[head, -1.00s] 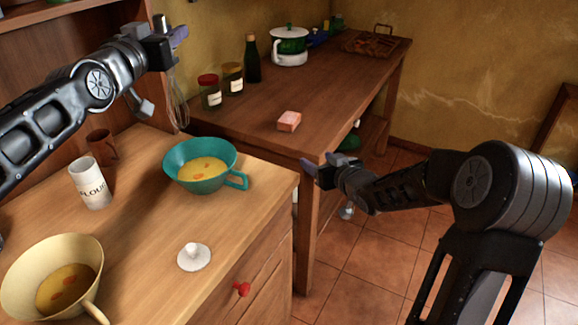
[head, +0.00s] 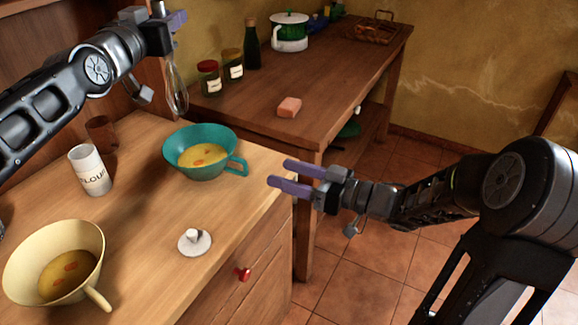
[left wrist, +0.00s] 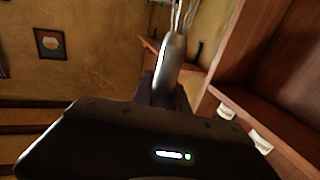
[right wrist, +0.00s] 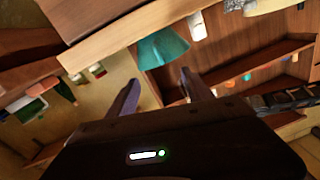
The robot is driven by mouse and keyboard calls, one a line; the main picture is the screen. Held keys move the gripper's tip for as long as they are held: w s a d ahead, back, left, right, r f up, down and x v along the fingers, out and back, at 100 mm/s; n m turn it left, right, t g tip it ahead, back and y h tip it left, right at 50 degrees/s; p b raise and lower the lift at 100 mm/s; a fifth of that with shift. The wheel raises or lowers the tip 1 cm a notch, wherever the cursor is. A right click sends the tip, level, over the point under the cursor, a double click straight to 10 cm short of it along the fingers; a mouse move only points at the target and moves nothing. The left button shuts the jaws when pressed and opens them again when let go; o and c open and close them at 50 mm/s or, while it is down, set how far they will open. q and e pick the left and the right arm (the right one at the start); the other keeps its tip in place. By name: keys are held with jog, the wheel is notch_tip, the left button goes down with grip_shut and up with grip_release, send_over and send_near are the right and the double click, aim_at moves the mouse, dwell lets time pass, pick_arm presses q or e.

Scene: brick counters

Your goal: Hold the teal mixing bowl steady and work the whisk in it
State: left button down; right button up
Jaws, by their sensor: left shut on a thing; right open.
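The teal mixing bowl (head: 190,174) stands upright on the near wooden counter, with yellow egg mix inside and its handle pointing right. It also shows in the right wrist view (right wrist: 162,48), ahead of the fingers. My left gripper (head: 176,22) is shut on the whisk (head: 177,92), holding it upright above and behind the bowl, apart from it. The whisk handle shows in the left wrist view (left wrist: 168,68). My right gripper (head: 280,177) is open and empty, with its purple fingers pointing left, just right of the bowl's handle and not touching it.
A cream bowl (head: 22,262) with egg mix, a flour shaker (head: 90,172), a brown mug (head: 101,133) and a white lid (head: 195,243) share the counter. The table behind holds a pink block (head: 289,107), jars, a bottle and a pot.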

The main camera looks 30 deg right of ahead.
aim_at(241, 160)
jog(key=x, duration=1.2)
jog(key=shift+c, duration=0.2)
grip_shut()
dwell(0.4)
jog(key=shift+f, duration=0.1)
dwell(0.5)
pick_arm(q)
jog(key=shift+w+d+f, duration=0.35)
jog(key=shift+d+f, duration=0.05)
jog(key=shift+f, duration=0.3)
jog(key=shift+w+d+f, duration=0.3)
jog(key=shift+d+f, duration=0.15)
jog(key=shift+f, duration=0.2)
jog(key=shift+w+d+f, duration=0.35)
jog(key=shift+d+f, duration=0.05)
jog(key=shift+f, duration=0.3)
